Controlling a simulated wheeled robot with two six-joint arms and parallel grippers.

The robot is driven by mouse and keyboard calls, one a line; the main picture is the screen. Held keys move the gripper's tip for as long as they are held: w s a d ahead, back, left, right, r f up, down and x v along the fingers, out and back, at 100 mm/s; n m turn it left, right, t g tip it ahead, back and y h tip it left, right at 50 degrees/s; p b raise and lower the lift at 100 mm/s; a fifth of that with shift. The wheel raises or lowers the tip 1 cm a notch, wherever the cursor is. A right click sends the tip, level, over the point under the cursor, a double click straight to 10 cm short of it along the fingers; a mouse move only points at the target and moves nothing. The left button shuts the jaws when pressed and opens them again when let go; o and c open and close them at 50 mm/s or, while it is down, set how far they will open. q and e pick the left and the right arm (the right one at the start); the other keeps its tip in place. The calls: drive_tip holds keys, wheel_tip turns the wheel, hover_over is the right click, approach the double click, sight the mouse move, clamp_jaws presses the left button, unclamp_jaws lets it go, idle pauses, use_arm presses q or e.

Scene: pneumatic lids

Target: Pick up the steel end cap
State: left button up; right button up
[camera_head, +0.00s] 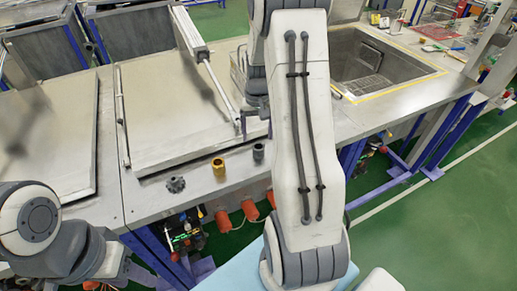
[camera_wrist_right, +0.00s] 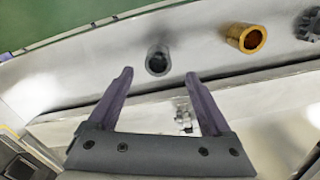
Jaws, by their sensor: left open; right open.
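The steel end cap (camera_head: 258,152), a small dark grey hollow cylinder, stands upright on the front ledge of the bench, just left of my right arm. In the right wrist view the steel end cap (camera_wrist_right: 158,61) lies just beyond my right gripper (camera_wrist_right: 159,75), roughly centred between its fingertips in the picture. The right gripper is open and empty. In the head view it is mostly hidden behind my right arm. Of my left arm only links show at the lower left; its gripper is not visible.
A brass cylinder (camera_head: 219,167) and a dark toothed knob (camera_head: 176,184) stand left of the cap on the same ledge. A large metal lid (camera_head: 170,105) with a strut lies behind them. An open sink (camera_head: 372,65) is at the right.

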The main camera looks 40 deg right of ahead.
sight(259, 147)
drive_tip(key=shift+f, duration=0.7)
drive_tip(key=shift+f+p, duration=0.4)
wheel_tip(259, 147, down, 4)
drive_tip(key=shift+s+d+r+p, duration=0.1)
drive_tip(key=shift+r+p, duration=0.15)
drive_tip(key=shift+p, duration=0.45)
drive_tip(key=shift+f, duration=0.45)
clamp_jaws()
